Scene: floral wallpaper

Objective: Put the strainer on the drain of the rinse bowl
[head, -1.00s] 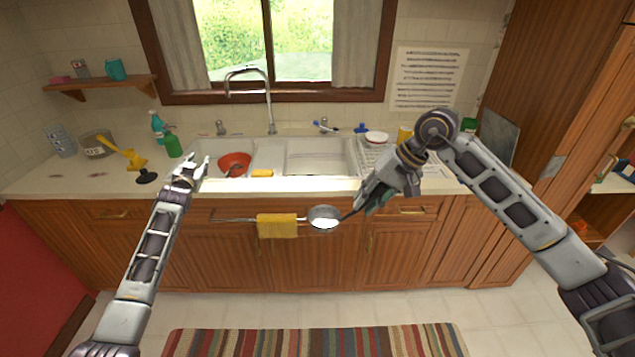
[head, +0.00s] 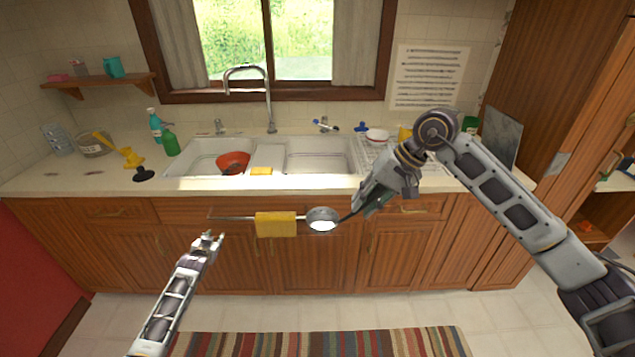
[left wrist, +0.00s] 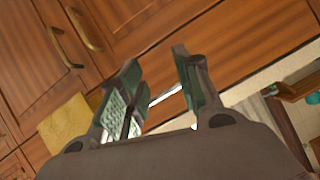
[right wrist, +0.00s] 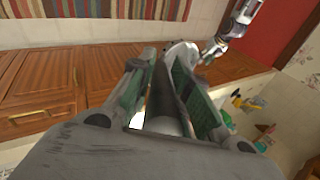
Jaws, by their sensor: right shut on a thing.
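The strainer (head: 322,219) is a round, light metal cup on a thin dark handle. My right gripper (head: 366,202) is shut on the handle and holds the strainer in front of the cabinets, below the counter edge. In the right wrist view, a grey handle sits between the fingers (right wrist: 165,95). My left gripper (head: 207,238) is open and empty, low in front of the cabinets; its fingers stand apart in the left wrist view (left wrist: 158,90). The white sink has a left basin (head: 200,158) and a right basin (head: 318,158); I cannot tell which is the rinse bowl. No drain is visible.
A red bowl (head: 234,161) sits in the left basin. A yellow sponge (head: 261,171) lies at the sink's front. A yellow towel (head: 276,225) hangs on a rail below the counter. A tall faucet (head: 268,95) stands behind.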

